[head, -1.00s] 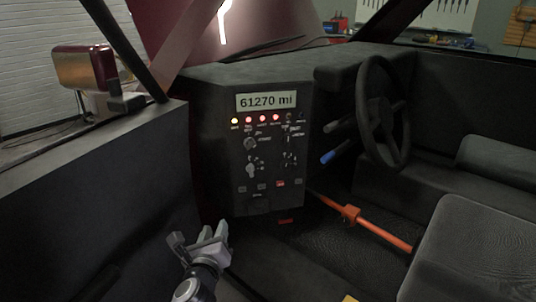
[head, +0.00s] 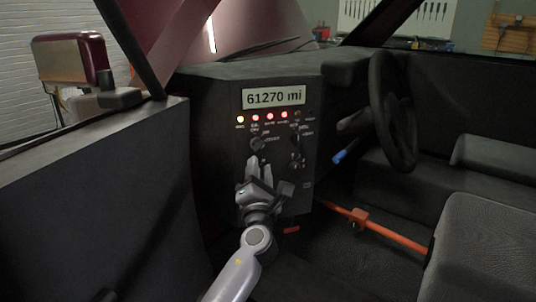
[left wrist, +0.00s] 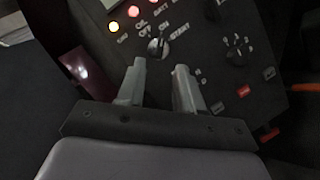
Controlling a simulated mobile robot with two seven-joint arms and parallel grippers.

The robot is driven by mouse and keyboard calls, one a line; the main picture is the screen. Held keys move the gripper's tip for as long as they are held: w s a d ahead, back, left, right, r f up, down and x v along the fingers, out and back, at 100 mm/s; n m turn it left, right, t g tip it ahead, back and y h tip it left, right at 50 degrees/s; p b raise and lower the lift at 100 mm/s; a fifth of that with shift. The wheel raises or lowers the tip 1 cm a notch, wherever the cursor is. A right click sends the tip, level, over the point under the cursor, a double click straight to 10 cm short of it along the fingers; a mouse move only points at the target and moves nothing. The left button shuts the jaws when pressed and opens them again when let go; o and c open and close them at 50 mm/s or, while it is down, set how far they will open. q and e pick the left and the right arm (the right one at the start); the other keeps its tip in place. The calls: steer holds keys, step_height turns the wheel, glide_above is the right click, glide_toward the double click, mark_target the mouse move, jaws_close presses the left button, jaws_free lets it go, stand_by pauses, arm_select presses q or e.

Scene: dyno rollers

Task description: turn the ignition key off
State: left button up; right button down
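The ignition key (head: 257,143) is a small grey knob on the dark dash panel (head: 226,165), below the row of lamps. In the left wrist view the ignition key (left wrist: 158,46) sits among labels reading OFF, ON and START, just beyond my fingertips. My left gripper (head: 260,164) is in front of the panel, just below the key in the head view. In the left wrist view its two fingers (left wrist: 160,67) are apart with nothing between them, and no contact with the key is visible. My right gripper is not in view.
The display (head: 273,97) reads 61270 mi, with lit lamps (head: 270,116) below it. Another knob (left wrist: 238,47) is to the right. A steering wheel (head: 396,112), blue-tipped lever (head: 340,156), orange bar (head: 385,228) and seat (head: 488,250) lie right; a door (head: 90,215) is left.

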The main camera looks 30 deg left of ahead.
mark_target(259, 150)
arm_select(q)
steer(key=shift+b+x, duration=0.7)
steer(key=shift+x, duration=2.9)
steer(key=shift+r, duration=0.1)
jaws_close()
